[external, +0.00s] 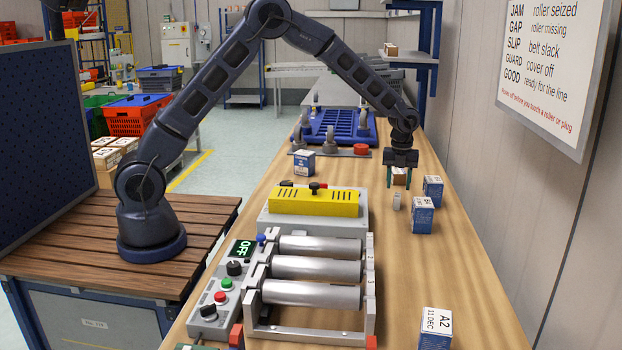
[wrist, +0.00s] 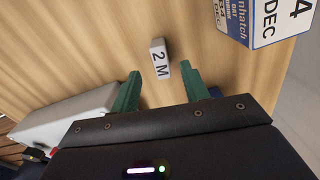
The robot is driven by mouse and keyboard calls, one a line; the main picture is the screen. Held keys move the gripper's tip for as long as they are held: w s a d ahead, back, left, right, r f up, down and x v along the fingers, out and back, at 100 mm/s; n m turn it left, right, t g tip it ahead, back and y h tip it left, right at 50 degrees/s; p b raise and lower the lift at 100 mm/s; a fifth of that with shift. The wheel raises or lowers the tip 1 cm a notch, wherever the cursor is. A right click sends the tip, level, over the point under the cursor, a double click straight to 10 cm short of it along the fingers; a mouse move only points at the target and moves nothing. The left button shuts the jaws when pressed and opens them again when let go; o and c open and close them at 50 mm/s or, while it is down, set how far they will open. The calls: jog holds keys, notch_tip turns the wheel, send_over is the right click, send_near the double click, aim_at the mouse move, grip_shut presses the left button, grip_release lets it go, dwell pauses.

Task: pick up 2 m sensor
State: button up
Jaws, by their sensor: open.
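The 2 m sensor (wrist: 159,58) is a small pale grey block marked "2 M", lying on the wooden bench. In the wrist view it sits just beyond and between the green fingertips of my gripper (wrist: 160,72). The fingers are apart with nothing held between them. In the external view the small grey block (external: 397,201) is on the bench just in front of and below my gripper (external: 401,184), which points down. The gap between fingertips and block is hard to judge.
A blue and white box (wrist: 262,22) stands right of the sensor; in the external view, boxes (external: 423,216) and (external: 433,188) stand there. A roller unit (external: 318,270) with a yellow cover (external: 314,202) is at left. A blue tray (external: 340,127) lies behind. A wall bounds the right.

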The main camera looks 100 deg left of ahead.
aim_at(398, 195)
jog(key=shift+d+f, duration=0.1)
jog(key=shift+f, duration=3)
grip_shut()
